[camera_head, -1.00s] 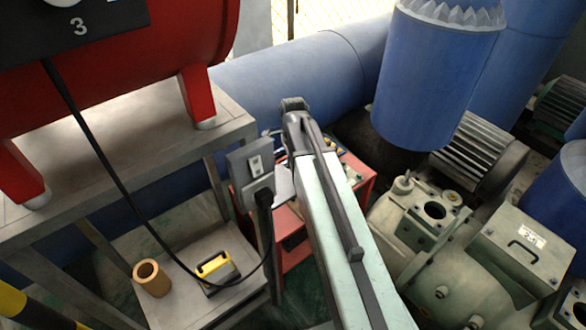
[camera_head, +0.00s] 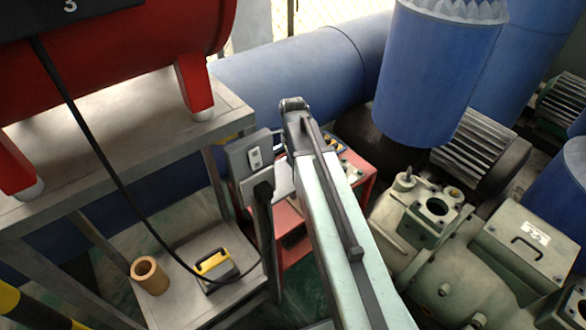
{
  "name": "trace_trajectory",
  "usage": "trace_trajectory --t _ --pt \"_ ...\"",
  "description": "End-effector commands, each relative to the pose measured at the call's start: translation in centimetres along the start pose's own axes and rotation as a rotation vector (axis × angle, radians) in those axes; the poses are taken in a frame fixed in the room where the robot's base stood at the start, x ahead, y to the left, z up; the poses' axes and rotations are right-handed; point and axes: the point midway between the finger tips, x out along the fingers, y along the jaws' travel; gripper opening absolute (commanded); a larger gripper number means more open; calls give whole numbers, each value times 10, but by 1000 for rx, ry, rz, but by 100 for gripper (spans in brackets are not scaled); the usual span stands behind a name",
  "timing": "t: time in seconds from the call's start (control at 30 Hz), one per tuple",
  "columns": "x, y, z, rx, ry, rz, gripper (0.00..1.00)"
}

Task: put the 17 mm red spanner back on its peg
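My arm (camera_head: 335,220) reaches from the bottom edge up to the middle of the head view, ending in a dark joint. My gripper is not visible; it is hidden beyond or below that joint. I cannot make out the 17 mm red spanner or its peg. A red cart (camera_head: 295,247) stands behind my arm, with small items on its top too small to tell apart.
A metal bench (camera_head: 150,140) carries a red tank (camera_head: 120,55) at left. On its lower shelf are a tan cylinder (camera_head: 149,275) and a yellow-black device (camera_head: 214,268). A socket box (camera_head: 250,160) stands close left of my arm. A green compressor (camera_head: 480,250) fills the right.

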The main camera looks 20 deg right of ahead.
Motion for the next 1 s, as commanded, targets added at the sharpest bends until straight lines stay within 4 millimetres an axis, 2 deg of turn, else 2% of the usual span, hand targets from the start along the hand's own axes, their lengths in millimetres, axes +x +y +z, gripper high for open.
trace_trajectory --t 0.13,0.27,0.5,0.63,1.0 --pt "-2 0 0 0 0 0 42" --pt "-15 0 0 0 0 0 42" --pt "-59 0 0 0 0 0 42" --pt "-77 0 0 0 0 0 42" --pt "-78 0 0 0 0 0 42"
